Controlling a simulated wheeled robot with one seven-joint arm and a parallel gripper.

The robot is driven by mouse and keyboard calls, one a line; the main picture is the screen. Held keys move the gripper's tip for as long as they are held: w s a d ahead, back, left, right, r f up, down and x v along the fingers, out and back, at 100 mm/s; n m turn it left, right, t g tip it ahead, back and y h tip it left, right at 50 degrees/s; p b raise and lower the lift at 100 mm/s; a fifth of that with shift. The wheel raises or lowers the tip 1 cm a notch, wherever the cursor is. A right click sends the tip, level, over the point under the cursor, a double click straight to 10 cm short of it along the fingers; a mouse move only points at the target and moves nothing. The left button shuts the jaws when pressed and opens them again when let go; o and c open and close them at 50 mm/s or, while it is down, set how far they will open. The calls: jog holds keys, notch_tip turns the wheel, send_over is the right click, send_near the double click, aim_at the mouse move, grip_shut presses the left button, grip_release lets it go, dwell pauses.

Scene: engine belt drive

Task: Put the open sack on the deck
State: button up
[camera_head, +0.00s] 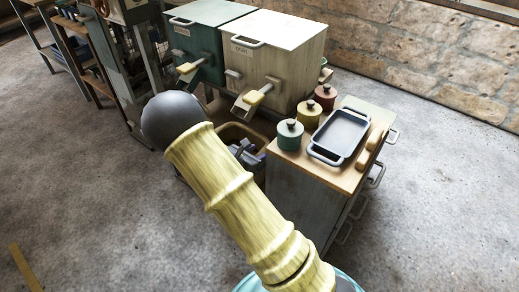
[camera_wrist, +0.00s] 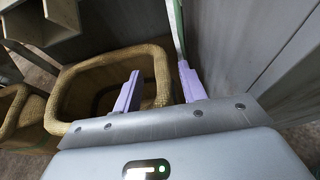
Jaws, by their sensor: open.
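My gripper (camera_wrist: 158,82) is open, with two pale purple fingers spread apart. In the wrist view a woven basket (camera_wrist: 108,62) lies below it. The left finger overlaps the basket's opening and the right finger is past its right rim, so that rim shows between them. I cannot tell whether either finger touches it. In the head view my gripper (camera_head: 246,152) is low beside the cabinet, partly behind my arm, over a yellowish basket (camera_head: 232,130). I can make out no open sack in either view. No surface is clearly marked as the deck; the cabinet's wooden top (camera_head: 345,182) is one flat surface.
The cabinet top holds green (camera_head: 290,135), yellow (camera_head: 309,114) and red (camera_head: 325,97) lidded pots and a grey tray (camera_head: 341,136). Dark green (camera_head: 205,42) and cream (camera_head: 275,62) bins stand behind. A second basket (camera_wrist: 22,118) shows at left. Floor at right is clear.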

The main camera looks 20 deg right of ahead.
jog(key=p+v, duration=0.3)
jog(key=v, duration=0.6)
jog(key=shift+s+a, duration=0.2)
jog(key=shift+r, duration=0.1)
dwell(1.1)
